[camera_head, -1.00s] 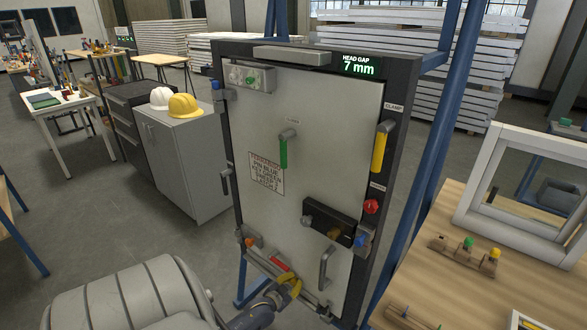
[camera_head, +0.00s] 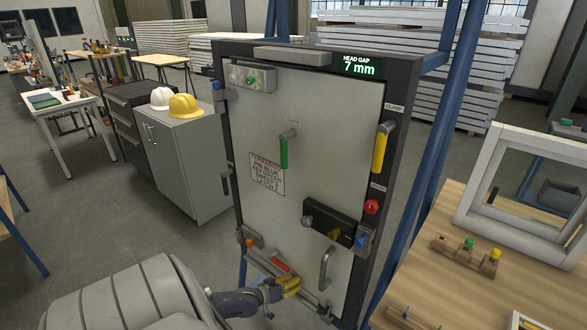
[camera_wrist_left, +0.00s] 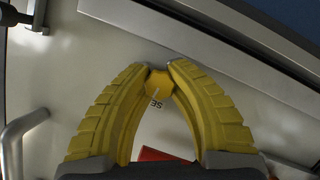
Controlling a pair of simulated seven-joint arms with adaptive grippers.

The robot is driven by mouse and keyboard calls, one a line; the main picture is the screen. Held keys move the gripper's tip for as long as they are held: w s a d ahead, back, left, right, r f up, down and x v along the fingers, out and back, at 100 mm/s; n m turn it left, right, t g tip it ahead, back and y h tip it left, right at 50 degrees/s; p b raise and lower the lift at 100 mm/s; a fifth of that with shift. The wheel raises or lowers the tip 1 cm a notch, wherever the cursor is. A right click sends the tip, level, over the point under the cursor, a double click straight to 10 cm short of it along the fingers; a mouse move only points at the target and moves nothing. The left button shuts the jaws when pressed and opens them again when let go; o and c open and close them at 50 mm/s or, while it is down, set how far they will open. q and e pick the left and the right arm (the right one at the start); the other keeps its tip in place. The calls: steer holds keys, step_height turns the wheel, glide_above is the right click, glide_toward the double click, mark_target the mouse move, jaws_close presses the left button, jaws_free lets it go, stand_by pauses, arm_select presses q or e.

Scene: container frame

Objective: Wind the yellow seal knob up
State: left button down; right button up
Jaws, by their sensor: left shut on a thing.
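The yellow seal knob (camera_wrist_left: 159,83) shows in the left wrist view, between the tips of my left gripper (camera_wrist_left: 160,70). The yellow fingers are shut on it, one on each side. A partly hidden label with "SE" sits beside the knob on the pale door face. In the head view my left gripper (camera_head: 290,287) is at the bottom of the door (camera_head: 320,120), next to the red piece (camera_head: 279,264). The knob is hidden behind the fingers there. The display (camera_head: 360,66) reads "HEAD GAP 7 mm". My right gripper is not in view.
A grey pull handle (camera_head: 326,268) stands just right of my left gripper. A black lock box (camera_head: 330,222), a green handle (camera_head: 284,152) and a yellow clamp handle (camera_head: 380,148) are higher on the door. A wooden bench (camera_head: 450,285) stands at right.

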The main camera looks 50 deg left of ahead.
arm_select(q)
steer(key=shift+s+f+n+h, duration=0.3)
steer(key=shift+d, duration=0.15)
stand_by(0.3)
steer(key=c, duration=1.6)
jaws_free()
steer(key=o, duration=0.5)
steer(key=shift+w+r, duration=0.15)
steer(key=shift+v, duration=5.95)
